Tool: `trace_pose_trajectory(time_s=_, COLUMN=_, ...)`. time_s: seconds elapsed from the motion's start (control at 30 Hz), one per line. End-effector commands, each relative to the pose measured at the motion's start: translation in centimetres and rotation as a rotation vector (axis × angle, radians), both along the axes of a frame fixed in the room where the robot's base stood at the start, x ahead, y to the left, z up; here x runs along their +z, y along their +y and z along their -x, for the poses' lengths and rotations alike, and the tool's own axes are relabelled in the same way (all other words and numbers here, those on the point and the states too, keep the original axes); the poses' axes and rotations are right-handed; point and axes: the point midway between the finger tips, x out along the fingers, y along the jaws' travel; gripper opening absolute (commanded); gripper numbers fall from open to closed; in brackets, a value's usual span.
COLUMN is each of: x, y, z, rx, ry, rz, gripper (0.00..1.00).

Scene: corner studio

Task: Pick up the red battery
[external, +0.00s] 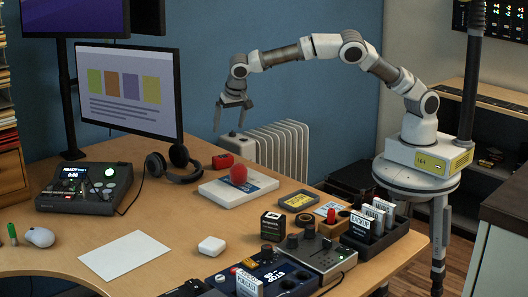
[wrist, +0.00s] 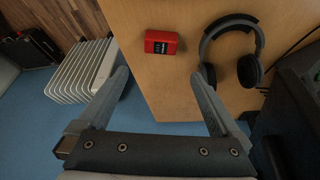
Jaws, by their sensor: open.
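The red battery (wrist: 161,42) is a small red block with a dark label, lying on the desk near its edge in the wrist view. It also shows in the external view as a small red block (external: 222,161) at the desk's back edge. My gripper (external: 231,128) is open and empty, raised above the far edge of the desk and apart from the battery. In the wrist view, my gripper's open fingers (wrist: 160,76) point toward the battery, which appears beyond the tips and between their lines.
Black headphones (wrist: 232,52) lie right of the battery in the wrist view. A white radiator (wrist: 78,72) stands off the desk at left. A monitor (external: 130,90) stands at left.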

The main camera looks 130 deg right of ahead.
Motion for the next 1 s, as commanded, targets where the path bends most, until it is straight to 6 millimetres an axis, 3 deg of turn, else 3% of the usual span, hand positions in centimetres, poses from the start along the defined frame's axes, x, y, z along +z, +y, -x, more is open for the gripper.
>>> trace_pose_trajectory(time_s=0.1, x=-2.9, y=-1.0, z=0.4, rx=-0.002, ry=0.003, rz=-0.003, gripper=1.0)
trace_pose_trajectory(time_s=0.4, x=-8.4, y=-3.2, z=0.9, rx=0.0, ry=0.002, rz=-0.002, gripper=1.0)
trace_pose_trajectory(time_s=0.73, x=-10.4, y=-4.0, z=1.0, rx=0.001, ry=0.001, rz=-0.002, gripper=1.0)
trace_pose_trajectory(time_s=1.0, x=-14.0, y=-5.3, z=1.3, rx=0.001, ry=0.002, rz=-0.002, gripper=1.0)
